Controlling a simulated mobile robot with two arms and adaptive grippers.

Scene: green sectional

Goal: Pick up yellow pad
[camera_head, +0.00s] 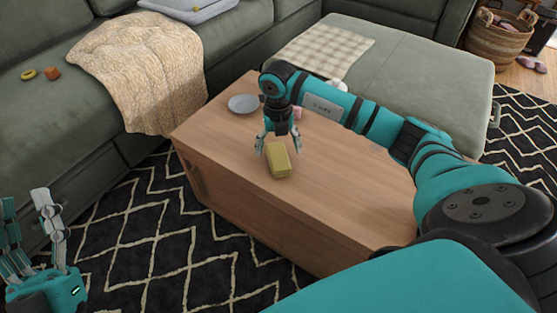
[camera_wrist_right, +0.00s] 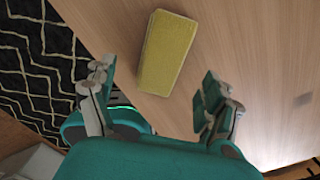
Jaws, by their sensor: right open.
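The yellow pad (camera_head: 279,160) is a small block lying on the wooden coffee table (camera_head: 340,205), near its front edge. It also shows in the right wrist view (camera_wrist_right: 167,52), beyond the fingertips and roughly between their lines. I cannot tell whether a finger touches the pad. My left gripper (camera_head: 22,215) is at the lower left, fingers apart and empty, away from the table.
A grey plate (camera_head: 243,104) and a partly hidden pink item (camera_head: 297,113) are on the table. A green sofa (camera_head: 50,100) with a beige blanket (camera_head: 140,65), yellow ring (camera_head: 28,74) and orange cube (camera_head: 52,73) stands behind. The table's right part is beneath my right arm.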

